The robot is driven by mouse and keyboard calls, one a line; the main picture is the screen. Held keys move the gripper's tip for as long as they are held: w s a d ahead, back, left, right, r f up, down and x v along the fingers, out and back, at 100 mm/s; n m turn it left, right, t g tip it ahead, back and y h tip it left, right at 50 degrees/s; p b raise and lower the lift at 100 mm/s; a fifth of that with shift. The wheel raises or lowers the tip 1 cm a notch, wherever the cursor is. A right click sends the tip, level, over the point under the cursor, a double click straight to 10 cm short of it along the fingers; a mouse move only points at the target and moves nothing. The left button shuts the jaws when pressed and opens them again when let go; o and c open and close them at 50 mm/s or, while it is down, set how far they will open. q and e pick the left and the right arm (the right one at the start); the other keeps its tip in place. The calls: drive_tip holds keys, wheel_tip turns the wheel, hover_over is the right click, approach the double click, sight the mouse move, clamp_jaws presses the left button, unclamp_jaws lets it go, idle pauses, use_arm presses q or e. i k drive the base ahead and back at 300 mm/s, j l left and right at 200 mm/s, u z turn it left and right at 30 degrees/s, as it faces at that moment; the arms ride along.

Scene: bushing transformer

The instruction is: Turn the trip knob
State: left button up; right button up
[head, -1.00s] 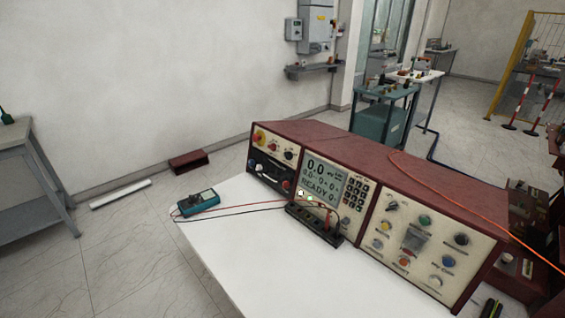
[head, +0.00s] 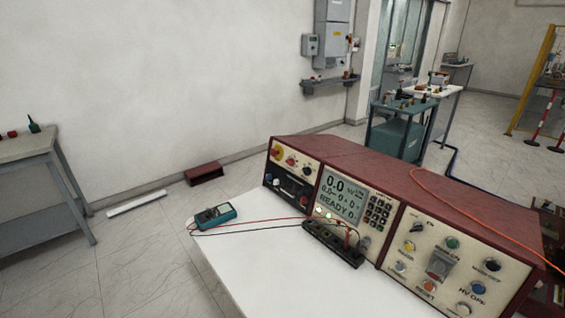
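A dark red test set (head: 350,150) with cream front panels stands on a white table. Its right panel (head: 440,262) carries several knobs and buttons: a dark knob (head: 417,228) at the upper left, a black knob (head: 493,265) at the right, and pale knobs (head: 463,309) along the bottom. The small labels are too blurred to tell which one is the trip knob. The display (head: 341,197) in the middle panel reads 0.0 and READY. Neither of my grippers is in view.
A teal multimeter (head: 215,215) with red and black leads lies on the white table (head: 262,270). A black terminal block (head: 333,243) stands before the display. An orange cable (head: 470,212) crosses the test set's top. The table's front left is clear.

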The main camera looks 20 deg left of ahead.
sight(291, 161)
drive_tip(key=i+j, duration=0.1)
drive_tip(key=j, duration=0.5)
drive_tip(key=i+j, duration=0.1)
drive_tip(key=j, duration=0.5)
drive_tip(key=i+j, duration=0.1)
drive_tip(key=j, duration=1.15)
drive_tip(key=i+j, duration=0.15)
drive_tip(key=j, duration=0.45)
drive_tip(key=i+j, duration=0.1)
drive_tip(key=j, duration=0.5)
